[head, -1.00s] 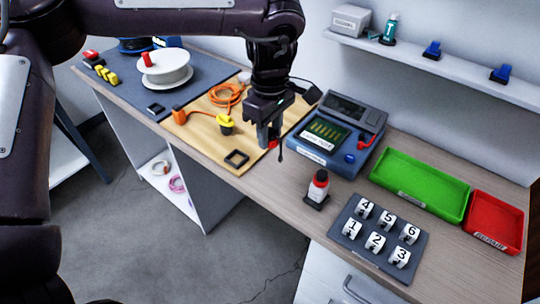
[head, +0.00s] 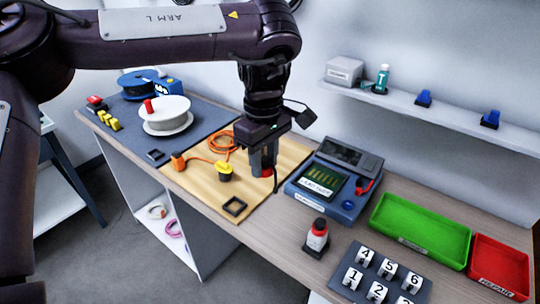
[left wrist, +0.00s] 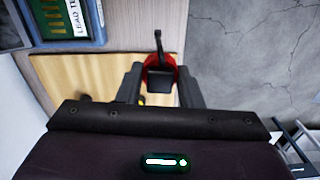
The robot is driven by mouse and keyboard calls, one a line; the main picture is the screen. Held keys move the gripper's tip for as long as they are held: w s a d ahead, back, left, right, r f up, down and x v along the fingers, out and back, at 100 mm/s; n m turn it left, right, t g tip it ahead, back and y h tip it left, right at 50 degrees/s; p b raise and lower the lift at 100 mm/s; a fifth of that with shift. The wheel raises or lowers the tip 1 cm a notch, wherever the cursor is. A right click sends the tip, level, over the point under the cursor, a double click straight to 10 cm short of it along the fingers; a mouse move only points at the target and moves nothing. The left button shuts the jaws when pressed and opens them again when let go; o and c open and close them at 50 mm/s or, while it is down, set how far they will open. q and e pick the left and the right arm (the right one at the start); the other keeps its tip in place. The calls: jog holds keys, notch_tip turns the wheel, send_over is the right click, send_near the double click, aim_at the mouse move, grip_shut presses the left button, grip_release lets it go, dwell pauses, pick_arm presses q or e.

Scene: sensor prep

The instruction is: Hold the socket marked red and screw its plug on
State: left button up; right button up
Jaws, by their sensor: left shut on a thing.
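My left gripper (head: 264,168) points down over the right part of the wooden board (head: 203,200). It is shut on a red socket (head: 267,173), which is mostly hidden by the fingers. In the left wrist view the socket's red round rim (left wrist: 172,65) shows between the two fingers, with a black block over its middle. A dark socket with a yellow top (head: 224,168) stands on the board to the left. An orange plug (head: 178,161) on an orange cable (head: 218,142) lies at the board's left edge. My right gripper is not in view.
A blue tester (head: 330,190) stands just right of the gripper. A black square frame (head: 234,206) lies at the board's front. A red-capped bottle (head: 317,236), a numbered rack (head: 384,272), a green tray (head: 420,245) and a red tray (head: 508,258) are further right.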

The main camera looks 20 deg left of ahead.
pick_arm(q)
jog(key=s+a+f+m, duration=0.3)
jog(key=s+f+m, duration=0.4)
jog(key=s+f, duration=0.2)
notch_tip(320, 180, down, 2)
jog(key=shift+f+m, duration=0.1)
jog(key=shift+m, duration=0.2)
jog(key=shift+a, duration=0.2)
